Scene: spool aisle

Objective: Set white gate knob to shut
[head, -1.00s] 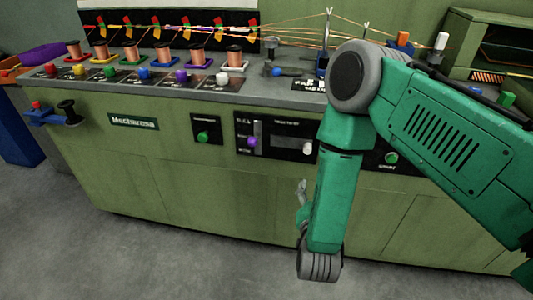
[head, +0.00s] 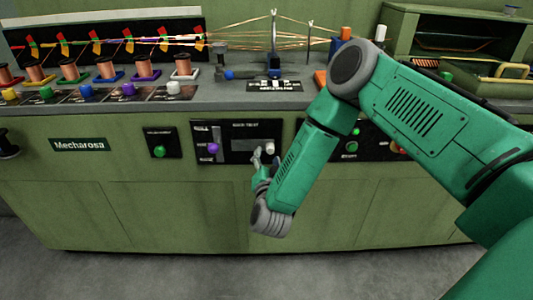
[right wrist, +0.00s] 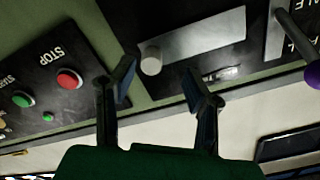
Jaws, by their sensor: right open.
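A white knob (head: 173,88) stands on a black plate at the right end of a row of coloured knobs on the bench top. Its setting is too small to read. Another white knob (head: 270,148) is on the black front panel, right of a grey display strip; it also shows in the right wrist view (right wrist: 151,61). My right gripper (head: 265,157) is open and empty in front of this panel. In the right wrist view its two fingers (right wrist: 160,82) are spread below the panel's white knob, apparently not touching it. My left gripper is out of view.
A purple knob (head: 213,148) is on the same panel, left of the display. The red stop button (right wrist: 69,78) lies to the left in the right wrist view. Copper spools (head: 109,68) line the bench behind the coloured knobs. Grey floor (head: 160,268) in front is clear.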

